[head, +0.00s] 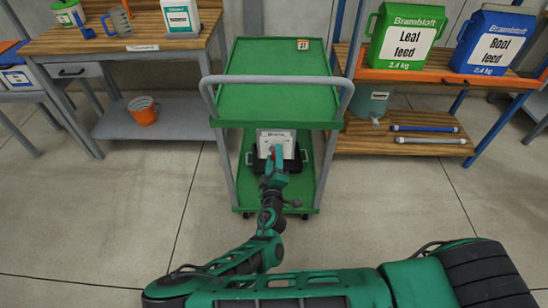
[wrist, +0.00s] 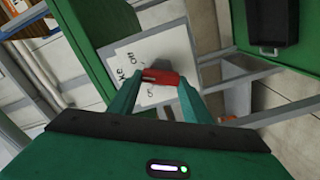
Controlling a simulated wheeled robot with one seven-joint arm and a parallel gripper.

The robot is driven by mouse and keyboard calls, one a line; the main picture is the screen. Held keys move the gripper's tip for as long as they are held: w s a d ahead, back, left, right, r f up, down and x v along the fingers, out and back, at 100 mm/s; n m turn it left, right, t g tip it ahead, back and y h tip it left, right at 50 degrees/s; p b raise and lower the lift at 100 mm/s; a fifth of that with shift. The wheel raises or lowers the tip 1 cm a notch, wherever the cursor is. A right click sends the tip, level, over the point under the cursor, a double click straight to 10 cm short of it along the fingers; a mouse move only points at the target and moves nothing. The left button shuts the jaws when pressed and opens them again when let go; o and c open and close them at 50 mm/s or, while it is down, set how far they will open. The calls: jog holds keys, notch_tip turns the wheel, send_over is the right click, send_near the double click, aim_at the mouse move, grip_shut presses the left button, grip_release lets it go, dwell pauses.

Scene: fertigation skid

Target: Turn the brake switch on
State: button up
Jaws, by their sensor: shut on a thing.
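The brake switch (wrist: 161,77) is a red lever on a white plate (wrist: 150,50) with dark lettering, partly readable as "ON" and "OFF". My gripper (wrist: 160,80) is shut on the red lever, one teal finger at each end of it. Part of the lettering is hidden behind the lever and fingers. In the head view the plate (head: 276,136) is under the top deck of a green cart (head: 270,60), and my gripper (head: 274,158) reaches its front. The lever's exact setting is not clear.
A grey push handle (head: 275,80) crosses the cart above my arm. A black tray (head: 293,165) lies on the lower deck. A wooden bench (head: 95,40) stands left and a shelf unit (head: 430,140) right.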

jog(key=n, duration=0.3)
jog(key=shift+a+f+n, duration=0.2)
jog(key=shift+n, duration=0.2)
jog(key=n, duration=0.3)
jog(key=shift+f+n, duration=0.1)
jog(key=shift+n, duration=0.2)
jog(key=n, duration=0.3)
jog(key=shift+f+n, duration=0.15)
jog(key=shift+n, duration=0.15)
jog(key=shift+d+f+n, duration=0.1)
jog(key=shift+f+n, duration=0.05)
jog(key=shift+n, duration=1.45)
jog(key=shift+s, duration=0.1)
jog(key=o, duration=0.8)
jog(key=shift+f, duration=0.1)
jog(key=shift+o, duration=1.3)
jog(key=shift+d, duration=0.1)
jog(key=shift+r, duration=0.2)
